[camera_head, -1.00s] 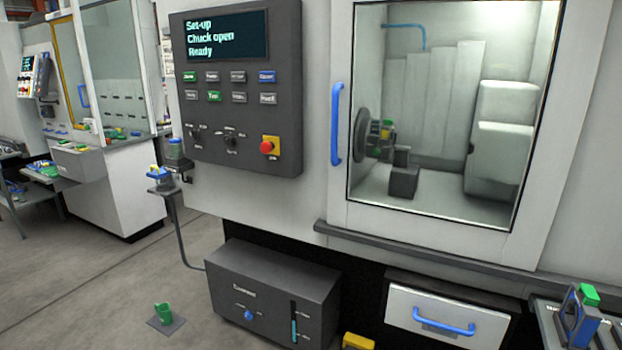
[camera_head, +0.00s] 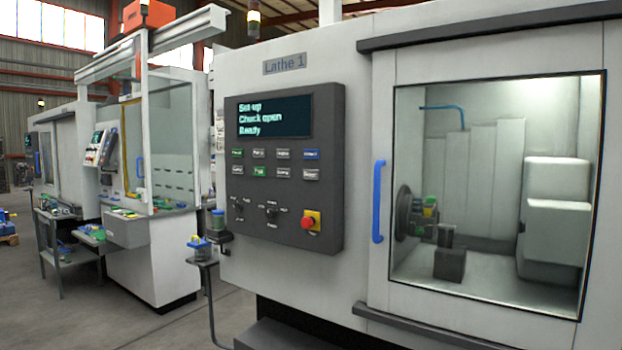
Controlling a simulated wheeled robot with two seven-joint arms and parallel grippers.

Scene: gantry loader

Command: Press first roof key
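The control panel (camera_head: 285,175) of Lathe 1 is dark grey, left of the lathe door. Its screen (camera_head: 275,117) reads "Set-up", "Chuck open", "Ready". Below it are two rows of small keys. The upper row has a green key (camera_head: 237,154) at its left end, two grey keys and a blue key (camera_head: 311,155) at its right end. The lower row has a green key (camera_head: 259,171) second from left, among grey ones. Key labels are too blurred to read surely, so I cannot tell which is a roof key. Neither gripper is in view.
A red emergency stop (camera_head: 309,222) and small selector knobs (camera_head: 271,211) sit under the keys. The windowed door (camera_head: 495,190) has a blue handle (camera_head: 378,201) and looks shut. A small stand (camera_head: 203,255) holds coloured items. Open floor lies at lower left.

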